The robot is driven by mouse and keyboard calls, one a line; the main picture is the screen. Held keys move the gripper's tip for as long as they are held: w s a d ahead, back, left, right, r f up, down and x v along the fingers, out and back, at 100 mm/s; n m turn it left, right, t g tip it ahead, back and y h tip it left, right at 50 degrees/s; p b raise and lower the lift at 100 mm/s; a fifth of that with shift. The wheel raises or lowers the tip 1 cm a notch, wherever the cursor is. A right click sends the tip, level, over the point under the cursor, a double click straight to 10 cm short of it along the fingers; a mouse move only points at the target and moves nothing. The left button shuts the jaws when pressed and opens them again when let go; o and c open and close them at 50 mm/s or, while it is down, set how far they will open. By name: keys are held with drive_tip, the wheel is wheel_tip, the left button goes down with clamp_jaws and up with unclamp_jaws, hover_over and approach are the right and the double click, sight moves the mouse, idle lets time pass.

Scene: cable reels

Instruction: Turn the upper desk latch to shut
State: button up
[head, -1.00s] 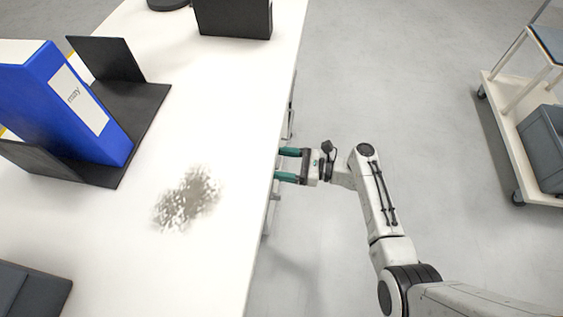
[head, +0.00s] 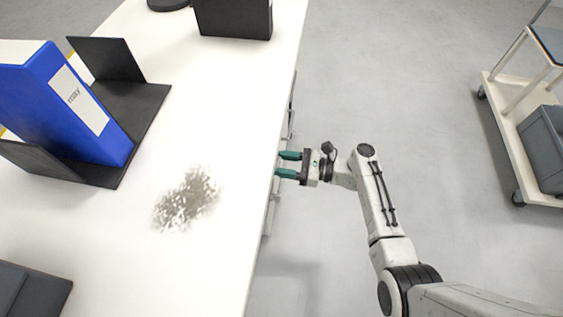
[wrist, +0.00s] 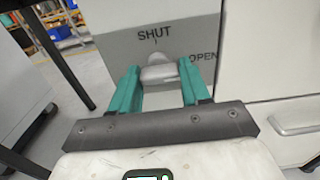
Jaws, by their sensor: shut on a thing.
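The desk latch (wrist: 160,74) is a rounded silver-grey knob on a grey panel (wrist: 196,30) on the side of the desk, in the wrist view. The word SHUT with a small tick is printed above it and OPEN to its right. My gripper (head: 278,164) reaches in at the desk's right edge in the head view. Its two green fingers stand on either side of the knob in the wrist view and are shut on it. I cannot tell exactly where the knob points. In the head view the desk top hides the latch.
The white desk top (head: 225,130) carries a blue binder (head: 70,105) in a black holder, a dark box (head: 233,18) and a grey smudge (head: 187,198). A drawer handle (wrist: 295,122) is right of the latch. A trolley (head: 520,130) stands far right; the floor between is clear.

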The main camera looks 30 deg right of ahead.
drive_tip(key=shift+f+n+b, duration=0.1)
drive_tip(key=shift+n+b, duration=2.95)
drive_tip(key=shift+n, duration=5.75)
drive_tip(key=shift+s, duration=0.1)
drive_tip(key=o, duration=1.1)
drive_tip(key=shift+c, duration=0.2)
drive_tip(key=p+v, duration=0.1)
drive_tip(key=v, duration=0.9)
drive_tip(key=shift+s+d, duration=0.2)
drive_tip(key=shift+d, duration=0.1)
